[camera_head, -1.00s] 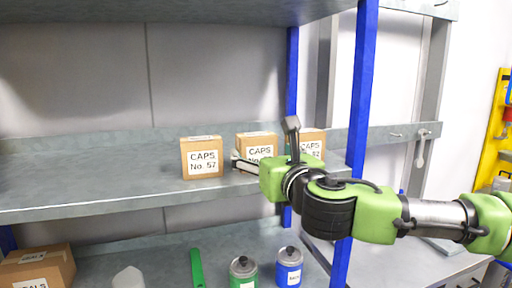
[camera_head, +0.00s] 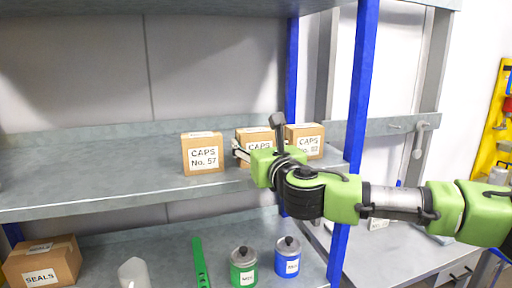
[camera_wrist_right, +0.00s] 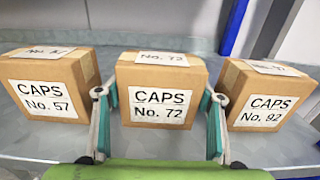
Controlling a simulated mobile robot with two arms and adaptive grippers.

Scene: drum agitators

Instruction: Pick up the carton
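Three brown cartons with white CAPS labels stand in a row on the grey shelf. The left carton reads No. 57 (camera_head: 203,153) and also shows in the right wrist view (camera_wrist_right: 45,98). The middle one reads No. 72 (camera_wrist_right: 160,93); in the head view its carton (camera_head: 257,134) is partly hidden by my gripper. The right one reads No. 92 (camera_wrist_right: 265,102). My right gripper (camera_wrist_right: 159,100) has its fingers spread, one on each side of the No. 72 carton, close to its side faces. I cannot make out firm contact. The carton rests on the shelf. My left gripper is out of view.
The neighbouring cartons leave narrow gaps beside my fingers. A blue post (camera_head: 353,130) stands right of the cartons. The lower shelf holds a SEALS box (camera_head: 42,264), a green can (camera_head: 243,266) and a blue can (camera_head: 288,258). The upper shelf's left part is clear.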

